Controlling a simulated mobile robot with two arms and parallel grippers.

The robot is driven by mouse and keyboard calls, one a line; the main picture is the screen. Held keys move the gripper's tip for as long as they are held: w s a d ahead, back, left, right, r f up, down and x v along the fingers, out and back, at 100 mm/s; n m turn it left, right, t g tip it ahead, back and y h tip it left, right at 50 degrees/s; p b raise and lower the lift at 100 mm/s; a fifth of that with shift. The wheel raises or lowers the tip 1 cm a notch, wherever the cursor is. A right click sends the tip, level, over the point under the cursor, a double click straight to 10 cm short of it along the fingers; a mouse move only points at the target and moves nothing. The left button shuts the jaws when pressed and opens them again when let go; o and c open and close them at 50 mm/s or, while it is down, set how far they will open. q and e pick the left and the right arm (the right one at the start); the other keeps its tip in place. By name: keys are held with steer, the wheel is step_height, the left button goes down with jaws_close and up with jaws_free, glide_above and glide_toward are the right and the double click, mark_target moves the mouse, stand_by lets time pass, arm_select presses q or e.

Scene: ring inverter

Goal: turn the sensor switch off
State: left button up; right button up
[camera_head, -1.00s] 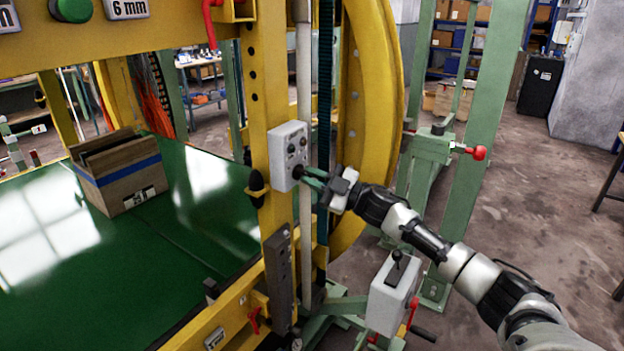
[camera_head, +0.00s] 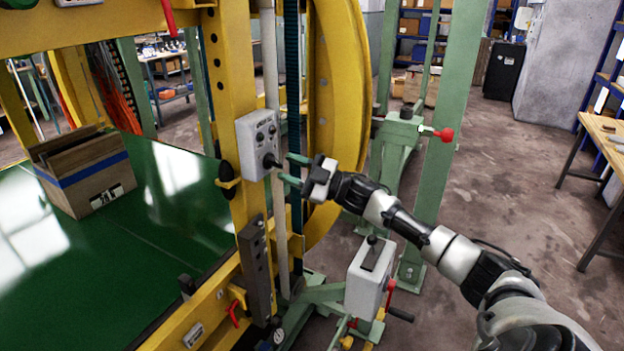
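A grey control box (camera_head: 251,137) is mounted on the yellow upright of the machine. It carries small knobs on its face and a black switch knob (camera_head: 270,161) sticking out at its lower right. I cannot read which one is the sensor switch. My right gripper (camera_head: 284,167) is just right of the black knob. Its two green fingers are spread, one above the other, with a gap between them and nothing held. The fingertips look close to the knob; I cannot tell if they touch it. My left gripper is not in view.
A wooden box with a blue band (camera_head: 85,185) stands on the green machine bed (camera_head: 150,238). Below my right arm is a grey lever box (camera_head: 368,283). A green stand with a red knob (camera_head: 444,135) is behind the arm.

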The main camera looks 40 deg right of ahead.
steer(key=b+v, duration=0.2)
steer(key=v, duration=0.6)
steer(key=shift+s+d, duration=0.2)
steer(key=shift+s, duration=0.15)
steer(key=shift+f, duration=0.1)
